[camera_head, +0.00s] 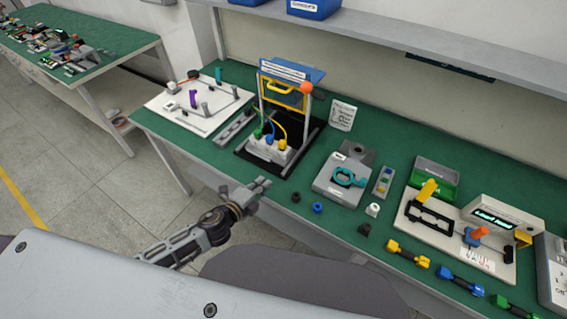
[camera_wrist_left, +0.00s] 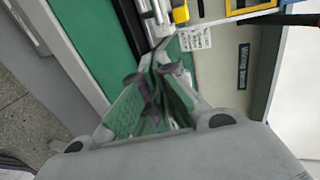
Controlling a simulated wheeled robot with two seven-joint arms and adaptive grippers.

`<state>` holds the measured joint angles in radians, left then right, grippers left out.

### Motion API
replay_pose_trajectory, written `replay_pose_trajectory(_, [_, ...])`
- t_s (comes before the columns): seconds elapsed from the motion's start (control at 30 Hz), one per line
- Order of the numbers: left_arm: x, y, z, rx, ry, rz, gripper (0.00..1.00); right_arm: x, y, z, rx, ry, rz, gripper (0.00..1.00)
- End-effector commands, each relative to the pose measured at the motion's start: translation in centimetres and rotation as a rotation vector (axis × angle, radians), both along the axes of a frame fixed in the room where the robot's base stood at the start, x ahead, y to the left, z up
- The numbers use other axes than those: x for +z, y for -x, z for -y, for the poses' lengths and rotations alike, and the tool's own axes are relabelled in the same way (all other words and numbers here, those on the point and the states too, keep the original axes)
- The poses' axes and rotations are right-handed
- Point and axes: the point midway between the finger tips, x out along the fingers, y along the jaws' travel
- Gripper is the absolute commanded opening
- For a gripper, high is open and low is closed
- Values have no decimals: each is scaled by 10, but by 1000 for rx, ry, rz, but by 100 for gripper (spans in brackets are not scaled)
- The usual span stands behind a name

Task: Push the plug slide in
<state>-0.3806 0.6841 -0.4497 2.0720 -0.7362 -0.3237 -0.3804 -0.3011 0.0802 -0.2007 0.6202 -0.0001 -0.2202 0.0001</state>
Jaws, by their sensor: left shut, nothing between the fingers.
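The station with a blue top plate (camera_head: 292,70), a yellow handle (camera_head: 281,93) and an orange ball (camera_head: 306,88) stands on the green bench. At its front is a pale block (camera_head: 268,150) with green, blue and yellow plugs and cables, likely the plug slide. My left gripper (camera_head: 262,184) is just in front of the bench edge, short of this block and apart from it. It is shut and empty. In the left wrist view the shut fingers (camera_wrist_left: 160,62) point toward the station, where a yellow part (camera_wrist_left: 180,14) shows. My right gripper is out of view.
A white board with pegs (camera_head: 196,104) lies left of the station. A grey fixture with a teal ring (camera_head: 346,178) stands to its right, with small dark and blue rings (camera_head: 317,208) near the bench edge. A shelf (camera_head: 400,38) runs above the bench.

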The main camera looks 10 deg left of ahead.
Motion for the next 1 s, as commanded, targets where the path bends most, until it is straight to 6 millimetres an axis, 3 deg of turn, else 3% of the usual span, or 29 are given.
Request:
replay_pose_trajectory(0.57, [-1, -4, 1, 1, 0, 0, 0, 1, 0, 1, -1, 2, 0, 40])
replay_pose_trajectory(1.0, [-8, -27, 9, 2, 0, 1, 0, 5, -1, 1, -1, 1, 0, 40])
